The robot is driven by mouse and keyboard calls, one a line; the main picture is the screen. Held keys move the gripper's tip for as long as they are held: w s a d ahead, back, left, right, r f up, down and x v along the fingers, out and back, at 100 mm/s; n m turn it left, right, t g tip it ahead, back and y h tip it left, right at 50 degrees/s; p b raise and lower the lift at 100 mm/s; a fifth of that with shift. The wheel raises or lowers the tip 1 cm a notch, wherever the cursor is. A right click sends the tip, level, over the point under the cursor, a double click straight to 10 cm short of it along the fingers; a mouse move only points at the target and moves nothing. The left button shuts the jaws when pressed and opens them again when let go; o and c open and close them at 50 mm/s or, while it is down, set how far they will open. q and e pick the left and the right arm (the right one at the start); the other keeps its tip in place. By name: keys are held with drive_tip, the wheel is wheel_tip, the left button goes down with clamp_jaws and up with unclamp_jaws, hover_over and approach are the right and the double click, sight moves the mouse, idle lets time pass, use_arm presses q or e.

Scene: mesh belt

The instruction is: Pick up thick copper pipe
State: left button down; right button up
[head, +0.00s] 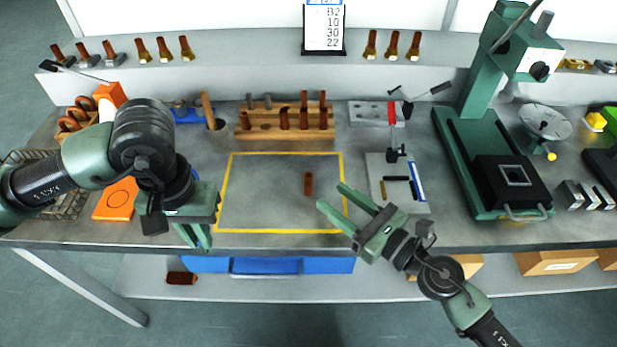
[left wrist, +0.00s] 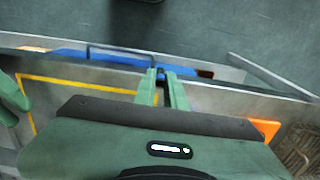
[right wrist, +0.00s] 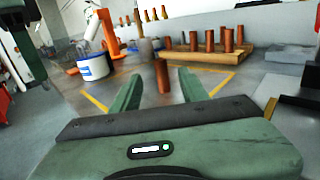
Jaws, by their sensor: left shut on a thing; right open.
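A copper pipe (head: 308,184) stands upright inside the yellow-outlined area of the bench. My right gripper (head: 331,196) is open just to the right of it, with its fingers pointing at it. In the right wrist view the pipe (right wrist: 163,77) shows between and beyond the open fingers, apart from them. More copper pipes (head: 304,118) stand in a wooden block behind the yellow outline. My left gripper (head: 198,243) is at the bench's front edge, left of the outline. Its fingertips (left wrist: 161,72) are close together on something small that I cannot identify.
A white board with tools (head: 405,206) and a green press (head: 480,150) stand to the right. Copper fittings line the back ledge. A dark copper-coloured piece (head: 181,278) lies on the lower shelf.

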sight(312, 180)
use_arm(q)
drive_tip(key=shift+w+r+p, duration=0.1)
drive_tip(key=shift+r+p, duration=0.3)
drive_tip(key=shift+r, duration=0.3)
use_arm(e)
drive_tip(key=x, duration=0.3)
drive_tip(key=shift+w+a, duration=0.2)
drive_tip(key=shift+a, duration=0.05)
use_arm(q)
drive_tip(key=shift+r+p, duration=0.8)
drive_tip(key=shift+p, duration=0.05)
use_arm(e)
drive_tip(key=x, duration=0.4)
drive_tip(key=shift+w+a+r, duration=0.1)
drive_tip(key=shift+w+a, duration=0.4)
drive_tip(key=shift+d, duration=0.1)
drive_tip(key=c, duration=0.3)
clamp_jaws()
